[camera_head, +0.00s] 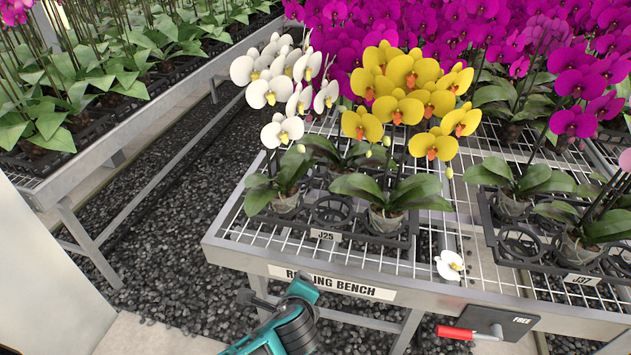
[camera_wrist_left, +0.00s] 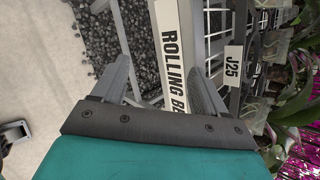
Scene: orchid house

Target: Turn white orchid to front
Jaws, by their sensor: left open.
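The white orchid (camera_head: 284,92) stands at the left end of the tray J25, with its white blooms leaning up and to the left. My right gripper is not in view.
Yellow orchids (camera_head: 408,95) stand close to the right of the white one in tray J25 (camera_head: 325,236). A loose white bloom (camera_head: 450,264) lies on the rolling bench (camera_head: 240,250). A red handle (camera_head: 455,332) sticks out in front. Another bench (camera_head: 130,110) stands across the gravel.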

